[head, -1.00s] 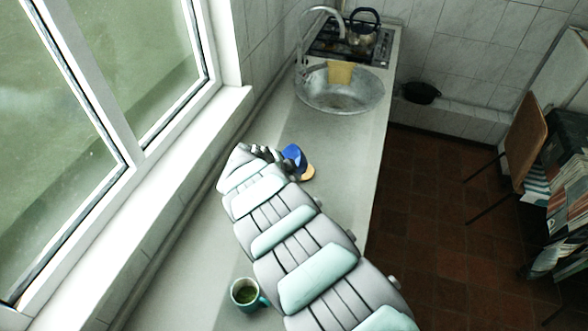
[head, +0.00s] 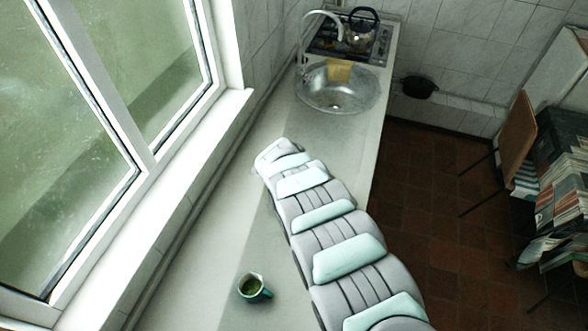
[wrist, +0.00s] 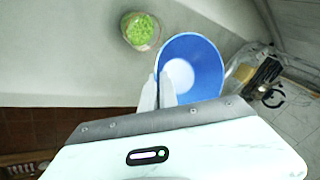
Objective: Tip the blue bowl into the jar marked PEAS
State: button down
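The blue bowl (wrist: 203,62) shows in the wrist view with its open top towards the camera and a pale round patch inside. My gripper (wrist: 157,77) has its two pale fingers close together at the bowl's left rim, one of them overlapping the bowl, and it appears shut on the rim. A round container of green peas (wrist: 140,30) stands on the counter just up and left of the bowl, apart from it. I cannot read any marking on it. In the head view my arm hides the bowl and the gripper fingers.
A teal mug (head: 254,288) with green contents stands on the near counter, left of my arm. The sink (head: 338,88) and a stove with a kettle (head: 361,28) are at the far end. The window (head: 110,110) borders the left. Counter between my arm and the sink is clear.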

jog(key=r+p, duration=0.1)
jog(key=p, duration=0.2)
jog(key=shift+r+y, duration=0.15)
jog(key=shift+y, duration=0.25)
jog(key=shift+r+y+p, duration=0.1)
jog(key=shift+y+p, duration=0.2)
jog(key=shift+p, duration=0.65)
jog(key=shift+r+m+g+y+p, duration=0.3)
jog(key=shift+m+y+p, duration=0.1)
jog(key=shift+p, duration=0.35)
jog(key=shift+y, duration=0.3)
jog(key=shift+r+y+b, duration=0.3)
jog(key=shift+r+y, duration=0.15)
jog(key=shift+y, duration=0.25)
jog(key=shift+w+d+r+m+y+b, duration=0.1)
jog(key=shift+w+r+m+y+b, duration=0.2)
jog(key=shift+b, duration=0.6)
jog(key=shift+s+r+g+y+b, duration=0.1)
jog(key=shift+s+g+y+b, duration=0.3)
jog(key=shift+b, duration=0.55)
jog(key=shift+w+r+y+b, duration=0.1)
jog(key=shift+r+y+b, duration=0.2)
jog(key=shift+r+y, duration=0.15)
